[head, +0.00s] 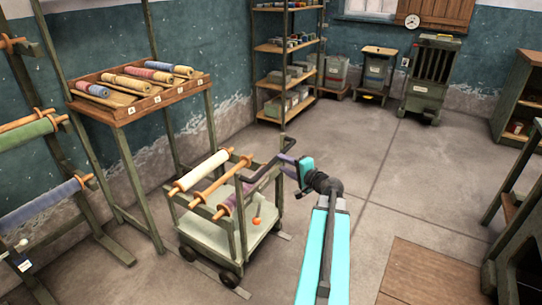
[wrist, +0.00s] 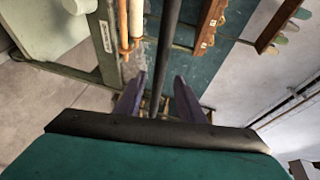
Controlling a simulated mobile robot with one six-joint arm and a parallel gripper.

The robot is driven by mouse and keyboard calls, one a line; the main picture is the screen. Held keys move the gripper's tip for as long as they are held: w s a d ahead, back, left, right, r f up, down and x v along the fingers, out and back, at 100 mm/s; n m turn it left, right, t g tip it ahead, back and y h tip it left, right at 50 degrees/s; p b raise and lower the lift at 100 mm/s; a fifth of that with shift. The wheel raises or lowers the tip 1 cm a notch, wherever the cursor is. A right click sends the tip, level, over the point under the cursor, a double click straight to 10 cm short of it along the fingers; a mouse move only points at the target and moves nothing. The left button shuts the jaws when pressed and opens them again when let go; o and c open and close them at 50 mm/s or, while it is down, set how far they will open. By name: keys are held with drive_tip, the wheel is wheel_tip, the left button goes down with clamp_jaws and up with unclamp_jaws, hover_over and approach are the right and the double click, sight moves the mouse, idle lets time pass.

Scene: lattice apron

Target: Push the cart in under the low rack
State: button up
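The cart (head: 233,242) stands on the floor at centre left in the head view. It is a green-grey frame on wheels with cloth rolls on top and a dark bar handle (head: 262,172) on its right side. The low rack (head: 137,108), a wooden tray of rolls on tall legs, stands behind and left of the cart, with open space beneath. My gripper (head: 288,166) is at the handle. In the wrist view, its purple fingers (wrist: 160,90) are spread either side of a dark bar (wrist: 166,60), with visible gaps. Whether they touch it lower down is hidden.
Another roll stand (head: 45,165) is at the far left. A shelf unit (head: 286,65) and a grey cabinet (head: 428,78) stand at the back wall. A workbench (head: 515,205) is at the right, near a brown mat (head: 428,275). The middle floor is clear.

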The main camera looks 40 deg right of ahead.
drive_tip(key=x, duration=1)
drive_tip(key=shift+w, duration=0.35)
drive_tip(key=shift+f, duration=0.1)
